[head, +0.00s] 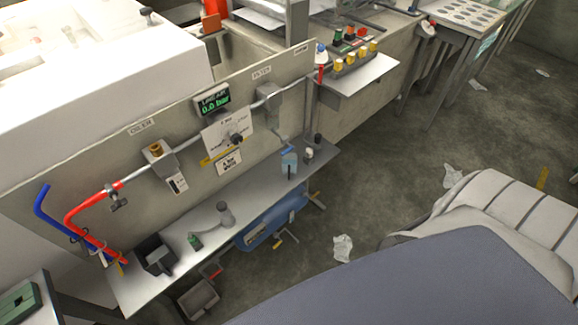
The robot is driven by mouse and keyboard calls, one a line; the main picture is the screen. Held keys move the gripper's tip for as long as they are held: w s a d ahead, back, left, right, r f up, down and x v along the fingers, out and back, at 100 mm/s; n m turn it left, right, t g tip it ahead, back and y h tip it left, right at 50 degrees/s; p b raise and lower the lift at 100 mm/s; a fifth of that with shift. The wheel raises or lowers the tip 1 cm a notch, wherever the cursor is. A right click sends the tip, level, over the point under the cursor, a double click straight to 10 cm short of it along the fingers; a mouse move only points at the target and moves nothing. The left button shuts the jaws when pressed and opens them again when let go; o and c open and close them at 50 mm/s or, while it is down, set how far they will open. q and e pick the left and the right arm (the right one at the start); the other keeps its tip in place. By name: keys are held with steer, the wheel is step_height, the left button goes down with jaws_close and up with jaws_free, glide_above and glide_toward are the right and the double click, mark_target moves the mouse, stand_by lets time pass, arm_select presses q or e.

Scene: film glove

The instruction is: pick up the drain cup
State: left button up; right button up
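A small translucent blue cup (289,162) stands on the grey bench shelf (262,198), below the unit labelled as a filter (268,93). It looks like the drain cup and appears upright; whether anything is in it is too small to tell. Neither of my grippers is in the head view, and nothing is seen holding the cup.
A small pale cylinder (308,154) and a dark one (317,140) stand right of the cup. A grey fitting (225,214) and an open black box (154,254) are farther left. The upright panel (83,180) with pipes borders the shelf's back.

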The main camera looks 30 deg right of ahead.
steer(key=o, duration=1.1)
